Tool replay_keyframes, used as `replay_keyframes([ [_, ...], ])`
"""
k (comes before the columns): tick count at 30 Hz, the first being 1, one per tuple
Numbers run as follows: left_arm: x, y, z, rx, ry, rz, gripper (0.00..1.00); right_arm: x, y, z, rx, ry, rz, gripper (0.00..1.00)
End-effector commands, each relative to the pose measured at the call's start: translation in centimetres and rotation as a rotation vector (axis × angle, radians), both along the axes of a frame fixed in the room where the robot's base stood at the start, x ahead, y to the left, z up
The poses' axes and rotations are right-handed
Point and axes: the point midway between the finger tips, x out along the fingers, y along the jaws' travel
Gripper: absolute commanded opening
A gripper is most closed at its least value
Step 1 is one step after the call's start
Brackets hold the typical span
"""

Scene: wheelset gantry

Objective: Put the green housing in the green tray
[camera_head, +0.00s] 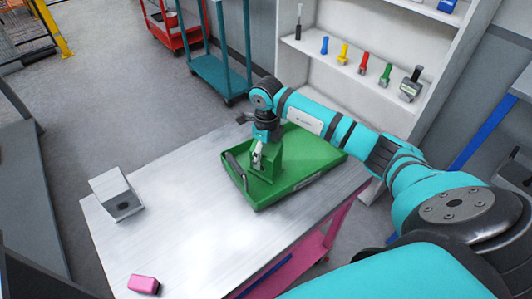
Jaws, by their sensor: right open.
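The green tray (300,182) lies on the table's far right part. The green housing (267,164) stands inside the tray, toward its left side. My right gripper (259,160) points down at the top of the housing. Its jaws are open, at or just above the housing's upper part; I cannot tell whether they touch it. The arm covers part of the tray's back edge. My left gripper is not in view.
A grey metal block (117,195) with a dark hole stands on the table (190,210) at left. A pink block (144,285) lies near the front edge. Shelves with coloured tools (344,54) stand behind. The table's middle is clear.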

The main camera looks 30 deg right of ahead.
Motion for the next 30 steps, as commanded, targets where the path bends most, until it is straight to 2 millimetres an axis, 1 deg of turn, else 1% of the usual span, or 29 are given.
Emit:
replay_keyframes([
  [2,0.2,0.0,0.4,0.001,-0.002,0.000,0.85,0.0,0.0,0.4,0.000,0.000,0.000,0.72],
  [5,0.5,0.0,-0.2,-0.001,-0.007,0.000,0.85,0.1,0.0,1.1,0.000,-0.003,0.001,0.72],
  [8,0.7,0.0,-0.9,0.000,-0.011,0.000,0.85,0.1,-0.1,2.8,-0.002,-0.007,0.001,0.72],
  [15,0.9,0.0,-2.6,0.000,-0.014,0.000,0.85,0.2,-0.1,8.1,-0.001,-0.007,0.002,0.72],
  [18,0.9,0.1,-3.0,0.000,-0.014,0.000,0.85,0.1,-0.2,9.9,0.000,-0.004,0.000,0.72],
  [21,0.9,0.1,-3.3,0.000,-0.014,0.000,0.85,0.1,-0.2,11.2,0.000,-0.003,0.000,0.72],
  [25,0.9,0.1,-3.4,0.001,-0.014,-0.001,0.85,0.1,-0.2,12.1,-0.001,-0.001,0.000,0.72],
  [30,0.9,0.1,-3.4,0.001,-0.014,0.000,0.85,0.1,-0.2,12.3,0.000,0.001,0.000,0.72],
])
